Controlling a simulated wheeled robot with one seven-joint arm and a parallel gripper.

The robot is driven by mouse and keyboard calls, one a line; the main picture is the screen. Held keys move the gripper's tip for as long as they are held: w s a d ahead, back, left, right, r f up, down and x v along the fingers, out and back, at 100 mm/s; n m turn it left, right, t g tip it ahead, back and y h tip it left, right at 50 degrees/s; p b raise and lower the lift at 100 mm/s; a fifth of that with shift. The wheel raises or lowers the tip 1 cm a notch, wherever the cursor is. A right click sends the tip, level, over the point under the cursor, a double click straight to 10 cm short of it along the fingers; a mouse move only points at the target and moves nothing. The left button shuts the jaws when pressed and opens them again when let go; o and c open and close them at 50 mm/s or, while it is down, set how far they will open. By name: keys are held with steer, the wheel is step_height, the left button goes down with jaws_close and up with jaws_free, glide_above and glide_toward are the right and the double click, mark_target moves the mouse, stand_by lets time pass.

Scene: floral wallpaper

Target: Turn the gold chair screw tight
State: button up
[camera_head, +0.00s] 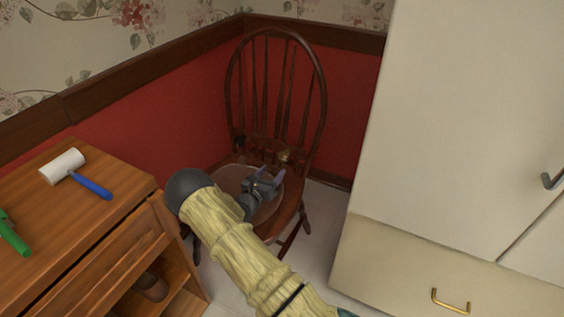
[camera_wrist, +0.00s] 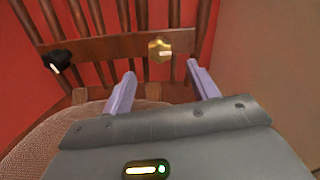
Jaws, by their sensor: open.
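The gold chair screw (camera_wrist: 160,48) sits on the back cross rail of the wooden chair, and it shows small in the head view (camera_head: 284,156). A black knob (camera_wrist: 58,61) is on the same rail, left of it. The dark wooden chair (camera_head: 229,85) stands in the corner with a hooped, spindled back. My gripper (camera_wrist: 160,84) is open and empty, above the seat and facing the rail. The gold screw lies ahead of the fingertips, between them as seen in the wrist view, and appears apart from them.
A wooden cabinet (camera_head: 100,190) stands at the left, bearing a white roller with a blue handle (camera_head: 92,186) and a green object (camera_head: 12,236). A large cream cabinet (camera_head: 450,120) stands close on the chair's right. Red panelled walls are behind the chair.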

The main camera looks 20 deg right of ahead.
mark_target(282, 159)
steer(key=b+x, duration=0.2)
steer(key=x, duration=0.6)
steer(key=shift+w+d, duration=0.2)
steer(key=shift+d, duration=0.05)
steer(key=c, duration=1)
